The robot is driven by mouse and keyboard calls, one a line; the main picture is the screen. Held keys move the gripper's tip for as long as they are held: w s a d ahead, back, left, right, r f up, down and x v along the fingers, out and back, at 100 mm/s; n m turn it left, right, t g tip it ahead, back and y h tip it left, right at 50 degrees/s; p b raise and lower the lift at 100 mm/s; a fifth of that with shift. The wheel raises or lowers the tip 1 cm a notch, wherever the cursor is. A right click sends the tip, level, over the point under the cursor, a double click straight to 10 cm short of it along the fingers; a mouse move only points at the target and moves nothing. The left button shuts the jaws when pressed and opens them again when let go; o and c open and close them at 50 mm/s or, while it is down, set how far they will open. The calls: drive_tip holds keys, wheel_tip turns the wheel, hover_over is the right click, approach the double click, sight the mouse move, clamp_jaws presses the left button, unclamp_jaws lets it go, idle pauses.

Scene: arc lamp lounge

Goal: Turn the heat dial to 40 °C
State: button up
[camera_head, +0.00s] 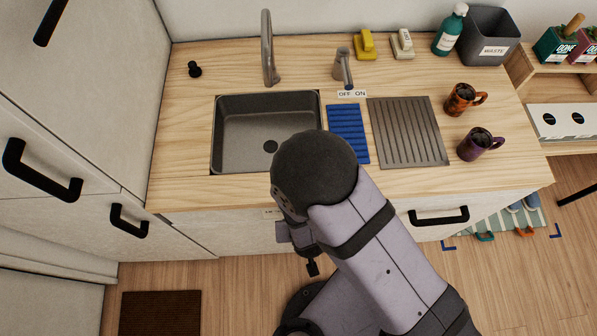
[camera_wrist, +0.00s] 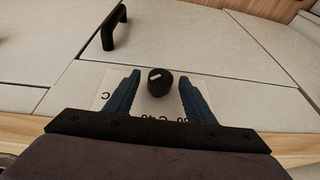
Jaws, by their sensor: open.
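The heat dial (camera_wrist: 159,84) is a small black round knob with a pale pointer line on its face. It stands on a pale label plate (camera_wrist: 105,88) on the counter's front. The plate's lettering is upside down in the wrist view and partly hidden by my gripper, so I cannot tell which mark the pointer faces. My gripper (camera_wrist: 160,76) is open, its two blue fingers on either side of the dial with a gap on each side. In the head view my arm hides the dial; only a bit of the label plate (camera_head: 272,212) shows.
Black drawer handles (camera_head: 438,216) (camera_wrist: 115,28) stick out from the cabinet fronts. The wooden counter (camera_head: 190,140) above holds a sink (camera_head: 225,110), a drying rack (camera_head: 408,130), two mugs (camera_head: 463,100) (camera_head: 480,143) and a blue mat (camera_head: 348,133). The floor below is mostly clear.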

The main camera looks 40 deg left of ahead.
drive_tip(key=shift+a+f, duration=0.1)
drive_tip(key=shift+f, duration=0.15)
drive_tip(key=shift+c, duration=0.3)
drive_tip(key=c, duration=1)
